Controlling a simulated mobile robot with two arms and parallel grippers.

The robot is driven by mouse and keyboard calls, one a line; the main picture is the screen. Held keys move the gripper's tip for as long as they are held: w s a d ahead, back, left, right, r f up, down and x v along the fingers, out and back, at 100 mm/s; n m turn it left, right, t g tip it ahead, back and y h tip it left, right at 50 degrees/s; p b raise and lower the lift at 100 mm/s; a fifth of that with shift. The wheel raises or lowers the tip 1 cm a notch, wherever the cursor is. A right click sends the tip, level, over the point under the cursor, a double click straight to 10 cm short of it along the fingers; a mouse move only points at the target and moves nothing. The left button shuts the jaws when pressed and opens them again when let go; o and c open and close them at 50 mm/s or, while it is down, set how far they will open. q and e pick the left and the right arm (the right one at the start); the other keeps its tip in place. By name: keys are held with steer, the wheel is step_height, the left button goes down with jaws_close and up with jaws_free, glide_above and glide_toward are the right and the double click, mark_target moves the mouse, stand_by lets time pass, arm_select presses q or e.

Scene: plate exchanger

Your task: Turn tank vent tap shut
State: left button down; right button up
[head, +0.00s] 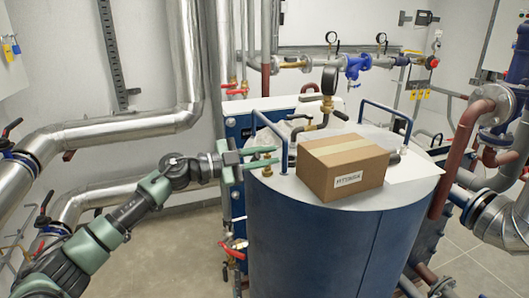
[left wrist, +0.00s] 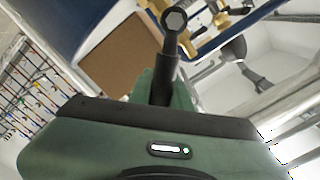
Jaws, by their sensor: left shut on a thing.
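The blue tank (head: 310,235) has a pale top with a brass tap body (head: 309,128) and a black lever (head: 298,117) near its back left. My left gripper (head: 268,156) reaches in from the left over the tank's left rim, its green fingers pointing right. In the left wrist view it is shut on a black lever (left wrist: 165,75) that has a round end with a hex nut (left wrist: 174,20). That lever looks like a tap handle; the head view does not show clearly which fitting it joins. A small brass fitting (head: 267,171) sits just below the fingers. My right gripper is out of view.
A cardboard box (head: 343,166) stands on the tank top, right of the gripper; it also shows in the left wrist view (left wrist: 122,55). Silver pipes (head: 120,128) run at the left.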

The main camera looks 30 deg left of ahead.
arm_select(q)
steer(key=shift+s+d+f+m+b, duration=0.25)
steer(key=shift+f+m+b, duration=0.7)
steer(key=shift+m, duration=0.5)
steer(key=shift+s+d+f+m+b, duration=0.25)
steer(key=shift+f+m+b, duration=0.65)
steer(key=shift+m, duration=0.6)
steer(key=shift+s+d+f+m+b, duration=0.15)
steer(key=shift+d+f+m+b, duration=0.15)
steer(key=shift+f+m+b, duration=0.7)
steer(key=shift+r+m, duration=0.25)
steer(key=shift+m, duration=0.3)
steer(key=c, duration=1.3)
jaws_free()
steer(key=b+v, duration=0.4)
steer(key=v, duration=0.4)
steer(key=shift+b, duration=0.3)
steer(key=shift+w, duration=0.1)
